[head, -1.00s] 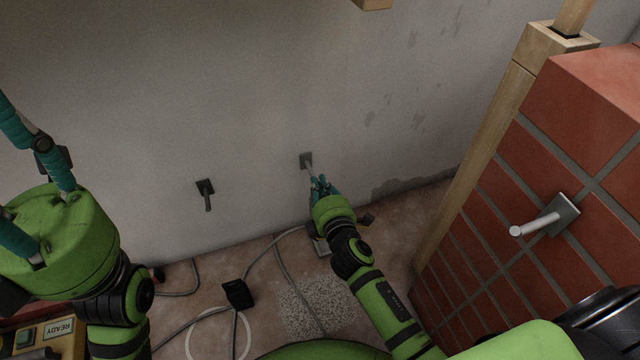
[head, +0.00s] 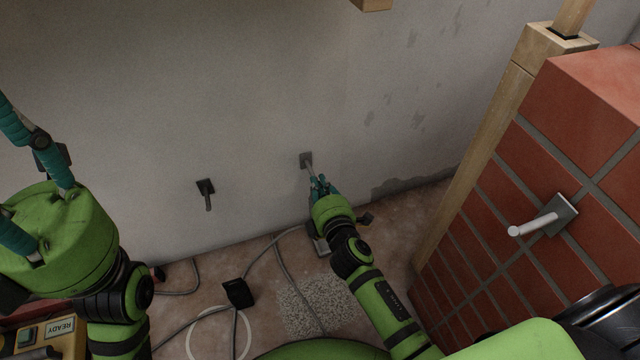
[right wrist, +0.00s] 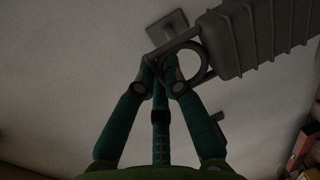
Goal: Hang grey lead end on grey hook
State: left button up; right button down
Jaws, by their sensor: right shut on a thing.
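The grey hook (head: 306,160) is a small square plate with a peg on the pale wall. My right gripper (head: 319,184) is right at it, reaching in from below. In the right wrist view, my right gripper (right wrist: 162,75) is shut on the ring of the grey lead end (right wrist: 245,38), whose ribbed body extends to the upper right. The hook's plate (right wrist: 167,26) shows just beyond the ring. I cannot tell whether the peg passes through the ring. My left gripper (head: 40,185) is at the left edge, its teal fingers spread and empty.
A dark hook (head: 205,190) is on the wall to the left. A white hook (head: 540,222) sticks out of the brick wall (head: 590,110) at right. Cables and a black block (head: 238,293) lie on the floor. A yellow box (head: 50,338) stands at the lower left.

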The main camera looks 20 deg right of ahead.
jog(key=shift+w, duration=0.25)
jog(key=shift+s, duration=0.1)
jog(key=shift+s, duration=0.5)
jog(key=shift+p, duration=0.3)
dwell(1.3)
jog(key=shift+w, duration=0.15)
jog(key=shift+w, duration=0.45)
jog(key=shift+s, duration=0.15)
